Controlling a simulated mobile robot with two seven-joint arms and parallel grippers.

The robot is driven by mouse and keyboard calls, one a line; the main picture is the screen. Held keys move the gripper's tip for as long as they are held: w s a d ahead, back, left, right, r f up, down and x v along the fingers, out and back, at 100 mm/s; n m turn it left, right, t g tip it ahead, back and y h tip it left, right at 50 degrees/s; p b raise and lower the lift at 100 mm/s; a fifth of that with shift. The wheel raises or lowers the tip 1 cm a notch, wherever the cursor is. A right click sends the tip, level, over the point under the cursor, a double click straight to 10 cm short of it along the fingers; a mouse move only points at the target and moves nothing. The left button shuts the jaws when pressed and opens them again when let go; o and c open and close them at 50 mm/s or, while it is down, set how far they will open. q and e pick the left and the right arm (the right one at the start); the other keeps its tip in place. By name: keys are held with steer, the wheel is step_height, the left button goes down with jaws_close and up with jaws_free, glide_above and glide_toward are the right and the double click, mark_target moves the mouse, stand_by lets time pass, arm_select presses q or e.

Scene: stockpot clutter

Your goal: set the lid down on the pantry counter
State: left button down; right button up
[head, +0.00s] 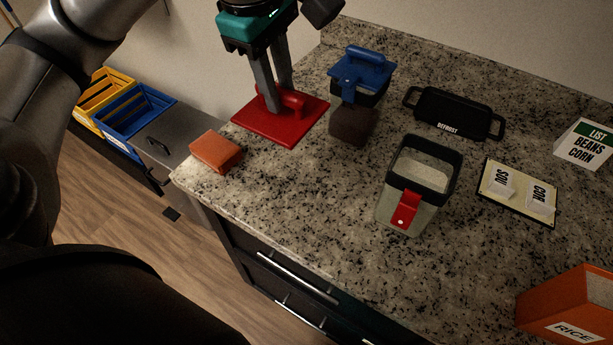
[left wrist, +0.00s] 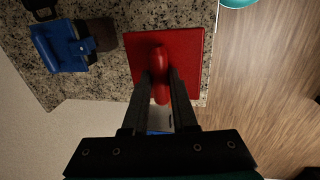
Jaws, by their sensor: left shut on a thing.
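The lid (head: 258,125) is a flat red square with a raised red handle. My left gripper (head: 279,106) is shut on that handle, with the lid hanging level below the fingers. The lid is over the back left part of the speckled pantry counter (head: 290,200); I cannot tell whether it touches the surface. In the left wrist view the lid (left wrist: 192,72) sits between the fingers (left wrist: 160,82), near the counter's edge. An open clear container (head: 407,212) with a dark rim and red latch stands uncovered, pale contents inside. My right gripper is not in view.
A blue-lidded container (head: 362,75) stands just right of the lid. An orange block (head: 215,152) lies to its left, near the edge. A black defrost tray (head: 452,112), a card tray (head: 515,203), a list card (head: 588,143) and a rice box (head: 570,305) are farther right.

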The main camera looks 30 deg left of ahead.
arm_select(q)
step_height(320, 180, down, 19)
steer(key=b, duration=0.4)
steer(key=shift+f, duration=0.1)
steer(key=shift+f, duration=0.15)
steer(key=c, duration=0.7)
jaws_free()
